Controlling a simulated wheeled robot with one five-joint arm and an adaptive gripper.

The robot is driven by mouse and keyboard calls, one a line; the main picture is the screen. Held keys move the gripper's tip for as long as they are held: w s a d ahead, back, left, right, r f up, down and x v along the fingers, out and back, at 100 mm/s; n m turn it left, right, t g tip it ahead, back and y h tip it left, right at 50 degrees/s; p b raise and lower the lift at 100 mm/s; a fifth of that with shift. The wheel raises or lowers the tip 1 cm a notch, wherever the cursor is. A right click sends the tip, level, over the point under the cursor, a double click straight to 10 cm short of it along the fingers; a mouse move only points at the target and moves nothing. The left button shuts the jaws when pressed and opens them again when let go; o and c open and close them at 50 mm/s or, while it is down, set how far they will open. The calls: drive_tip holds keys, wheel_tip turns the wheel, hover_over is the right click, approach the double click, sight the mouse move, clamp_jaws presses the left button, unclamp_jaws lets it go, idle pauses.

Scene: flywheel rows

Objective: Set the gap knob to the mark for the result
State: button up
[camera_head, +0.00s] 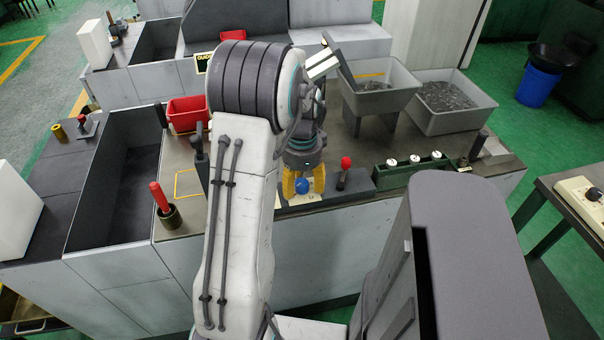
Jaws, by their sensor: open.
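A round blue knob (302,186) sits on a pale plate with small markings at the front of the workbench. The markings are too small to read. My gripper (303,184) points down over the blue knob. Its yellow fingers are open, one on each side of the knob; I cannot tell whether they touch it. A lever with a red ball top (346,163) stands just right of the gripper on a dark block. Which of these is the gap knob is not labelled legibly. My arm hides the bench left of the gripper.
A green strip with several white round tops (415,160) lies to the right. Grey bins (440,122) of metal parts stand behind. A red bin (186,112) and a red-handled tool (160,197) in a cup are left. A dark open trough (110,200) is farther left.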

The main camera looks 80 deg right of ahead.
sight(302, 182)
wheel_tip(302, 182, up, 12)
idle(0.6)
drive_tip(key=shift+f, duration=0.15)
idle(0.6)
